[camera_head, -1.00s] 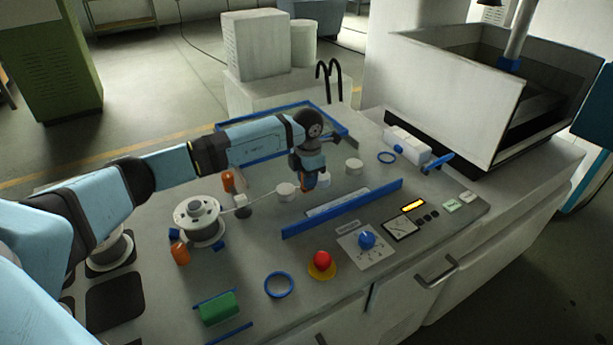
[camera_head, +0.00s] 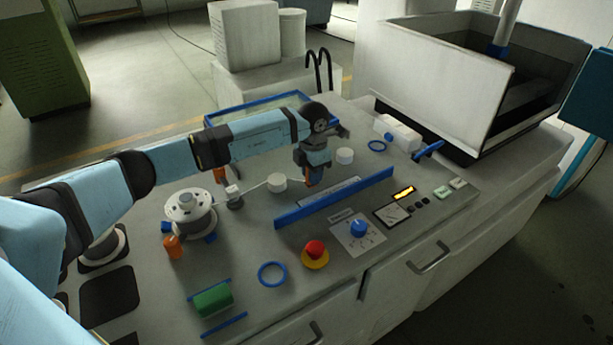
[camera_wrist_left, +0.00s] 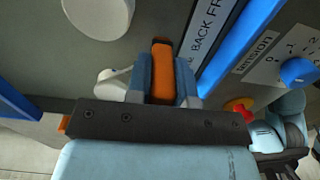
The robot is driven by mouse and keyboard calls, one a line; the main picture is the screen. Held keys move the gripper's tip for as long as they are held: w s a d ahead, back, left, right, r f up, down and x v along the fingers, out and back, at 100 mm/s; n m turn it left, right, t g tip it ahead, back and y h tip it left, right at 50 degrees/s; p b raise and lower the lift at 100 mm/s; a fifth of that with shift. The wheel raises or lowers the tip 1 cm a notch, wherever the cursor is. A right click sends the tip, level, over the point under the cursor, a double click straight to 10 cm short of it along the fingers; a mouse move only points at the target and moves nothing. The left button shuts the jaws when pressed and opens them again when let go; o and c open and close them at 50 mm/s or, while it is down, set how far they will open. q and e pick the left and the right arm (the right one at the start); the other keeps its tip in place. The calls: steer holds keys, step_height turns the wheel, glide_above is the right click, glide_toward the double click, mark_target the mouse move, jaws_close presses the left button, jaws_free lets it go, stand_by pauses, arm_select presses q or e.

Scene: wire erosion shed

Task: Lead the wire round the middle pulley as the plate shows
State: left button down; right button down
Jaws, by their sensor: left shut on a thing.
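My left gripper (camera_head: 311,180) is shut on an orange tag (camera_wrist_left: 161,72), low over the panel. A thin pale wire (camera_head: 256,187) runs from the white spool (camera_head: 188,212) past a small grey guide (camera_head: 234,197) and the near white pulley (camera_head: 278,184) towards the tag. The far white pulley (camera_head: 345,155) stands beyond my gripper. The middle pulley is hidden behind my gripper in the head view. In the left wrist view, one white pulley (camera_wrist_left: 98,14) shows at top left and another white round part beside my fingers. The lettered plate (camera_wrist_left: 204,30) lies right of my fingers; only part of its text shows.
A raised blue rail (camera_head: 335,198) runs beside the plate, close to my gripper. A red stop button (camera_head: 315,252), a blue tension knob (camera_head: 358,228), a blue ring (camera_head: 272,273) and a green block (camera_head: 212,301) are nearer. A blue-edged tray lies behind my arm.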

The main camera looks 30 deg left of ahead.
arm_select(q)
steer(key=shift+w+d+f+b, duration=0.1)
steer(key=shift+w+d+b, duration=0.4)
steer(key=shift+w, duration=0.4)
steer(key=shift+w+d+r+b, duration=0.1)
steer(key=shift+w+d+b, duration=0.4)
steer(key=shift+w, duration=0.45)
steer(key=shift+w+d+f+b, duration=0.1)
steer(key=shift+w+d+b, duration=0.4)
steer(key=shift+w, duration=0.4)
steer(key=shift+w+d+b, duration=0.35)
steer(key=shift+w+b, duration=0.1)
steer(key=shift+w, duration=0.3)
steer(key=shift+w+d+b, duration=0.35)
steer(key=shift+w+b, duration=0.1)
steer(key=shift+w, duration=0.3)
steer(key=shift+w+a+b, duration=0.25)
steer(key=shift+a+b, duration=0.05)
steer(key=shift+a, duration=0.2)
steer(key=shift+w+a+f+b, duration=0.1)
steer(key=shift+w+a+b, duration=0.3)
steer(key=shift+a, duration=0.45)
steer(key=shift+w+a+b, duration=0.3)
steer(key=shift+w+a, duration=0.2)
steer(key=shift+a, duration=0.4)
steer(key=shift+w+a+f+b, duration=0.1)
steer(key=shift+w+a+b, duration=0.3)
steer(key=shift+a, duration=0.45)
